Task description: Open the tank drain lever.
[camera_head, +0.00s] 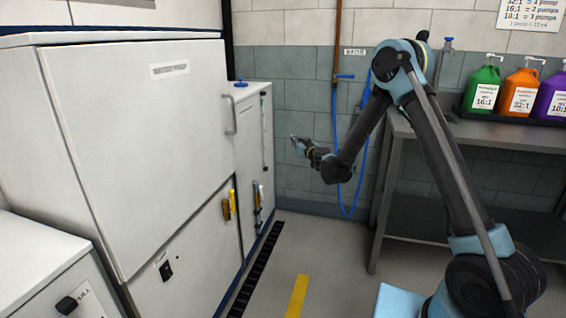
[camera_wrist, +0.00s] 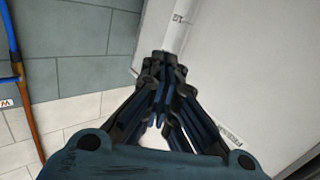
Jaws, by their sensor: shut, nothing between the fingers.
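A white tank-like unit (camera_head: 251,130) with a blue cap (camera_head: 240,84) stands at the far end of the cabinet row. I cannot read which one is the drain lever. My gripper (camera_head: 295,142) is shut and empty, in the air to the right of the unit and above these handles, touching nothing visible. In the wrist view its closed fingers (camera_wrist: 161,62) show before a pale panel; no lever shows there.
A large white cabinet (camera_head: 140,130) fills the left. A blue hose (camera_head: 345,208) hangs on the tiled wall behind my arm. A grey bench (camera_head: 480,130) with green, orange and purple bottles is at right. The floor between, with a yellow stripe (camera_head: 297,296), is clear.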

